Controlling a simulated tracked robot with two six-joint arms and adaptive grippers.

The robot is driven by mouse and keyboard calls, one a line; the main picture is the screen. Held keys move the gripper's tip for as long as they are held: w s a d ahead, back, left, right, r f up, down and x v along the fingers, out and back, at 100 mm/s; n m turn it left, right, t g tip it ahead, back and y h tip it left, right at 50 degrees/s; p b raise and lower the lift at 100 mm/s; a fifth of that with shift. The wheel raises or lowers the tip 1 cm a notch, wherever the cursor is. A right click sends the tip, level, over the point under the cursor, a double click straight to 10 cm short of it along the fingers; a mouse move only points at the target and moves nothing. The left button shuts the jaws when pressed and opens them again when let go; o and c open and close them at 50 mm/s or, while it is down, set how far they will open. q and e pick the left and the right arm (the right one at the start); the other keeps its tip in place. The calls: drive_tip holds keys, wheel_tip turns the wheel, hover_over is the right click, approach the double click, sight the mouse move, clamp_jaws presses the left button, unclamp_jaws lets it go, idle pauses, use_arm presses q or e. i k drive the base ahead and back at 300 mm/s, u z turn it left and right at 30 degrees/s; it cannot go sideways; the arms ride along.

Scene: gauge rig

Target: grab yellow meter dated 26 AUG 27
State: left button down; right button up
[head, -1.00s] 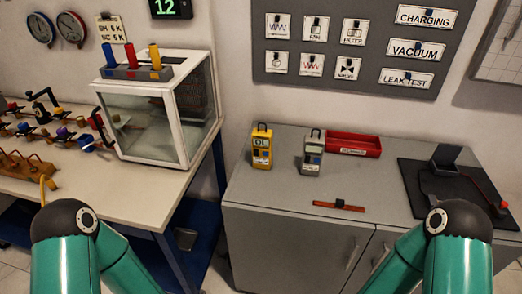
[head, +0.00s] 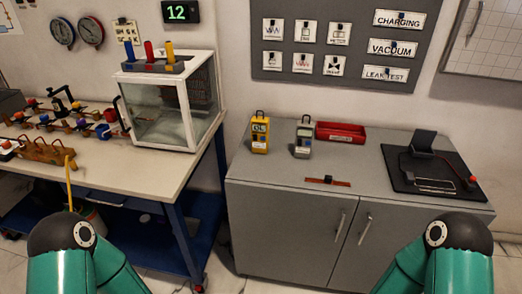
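A yellow meter (head: 260,133) with a dark handle stands upright at the left end of the grey cabinet top. Its small display shows, but no date on it can be read in this view. A grey meter (head: 303,138) of similar shape stands to its right. My two teal arms come in at the bottom left and bottom right corners. Only their upper links show, well short of the cabinet. Neither gripper is in view.
A red tray (head: 340,132) stands behind the meters. An orange-brown bar (head: 328,182) lies in front. A black mat (head: 432,172) with a device is at right. The left bench (head: 120,170) holds a clear-sided box (head: 165,112) and valves.

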sight(259, 125)
drive_tip(key=k, duration=0.7)
drive_tip(key=u, duration=0.4)
drive_tip(key=i, duration=0.65)
drive_tip(key=u, duration=0.75)
drive_tip(key=i, duration=1.05)
drive_tip(key=z, duration=0.55)
